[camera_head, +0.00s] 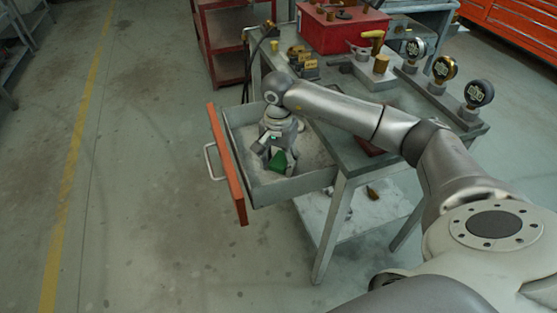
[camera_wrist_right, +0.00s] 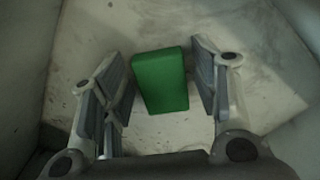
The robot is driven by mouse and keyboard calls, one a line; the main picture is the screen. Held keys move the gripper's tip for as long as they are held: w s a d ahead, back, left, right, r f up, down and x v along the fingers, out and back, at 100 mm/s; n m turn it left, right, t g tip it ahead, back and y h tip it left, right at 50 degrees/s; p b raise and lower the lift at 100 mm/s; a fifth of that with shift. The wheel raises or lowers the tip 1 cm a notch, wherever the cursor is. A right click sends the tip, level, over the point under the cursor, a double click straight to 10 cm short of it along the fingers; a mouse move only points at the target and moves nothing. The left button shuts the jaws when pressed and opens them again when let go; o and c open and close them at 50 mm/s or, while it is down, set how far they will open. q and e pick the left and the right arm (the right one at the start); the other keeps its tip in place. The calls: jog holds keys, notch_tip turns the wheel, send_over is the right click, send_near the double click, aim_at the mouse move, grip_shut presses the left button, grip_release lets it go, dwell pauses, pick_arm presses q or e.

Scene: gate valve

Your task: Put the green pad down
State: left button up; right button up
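The green pad (camera_head: 281,162) is inside the open drawer (camera_head: 247,116) of the workbench. In the right wrist view the green pad (camera_wrist_right: 162,82) is a plain green block over the drawer's pale, scuffed floor. My right gripper (camera_head: 270,150) reaches down into the drawer. In the wrist view its two fingers (camera_wrist_right: 160,70) stand apart on either side of the pad, with a narrow gap showing on each side. The pad appears to rest on the drawer floor, though its underside is hidden. My left gripper is in neither view.
The drawer has an orange front (camera_head: 228,165) with a handle. On the workbench (camera_head: 350,150) stand a red box (camera_head: 342,32), several gauges (camera_head: 478,93) and brass parts. My right arm crosses above the bench top. Open floor (camera_head: 130,200) lies to the left.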

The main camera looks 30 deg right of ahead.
aim_at(278, 163)
jog(key=shift+r, duration=0.15)
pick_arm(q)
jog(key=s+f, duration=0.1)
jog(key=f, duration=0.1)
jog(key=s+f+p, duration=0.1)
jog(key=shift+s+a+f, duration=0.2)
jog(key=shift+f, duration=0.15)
pick_arm(e)
notch_tip(278, 163, up, 12)
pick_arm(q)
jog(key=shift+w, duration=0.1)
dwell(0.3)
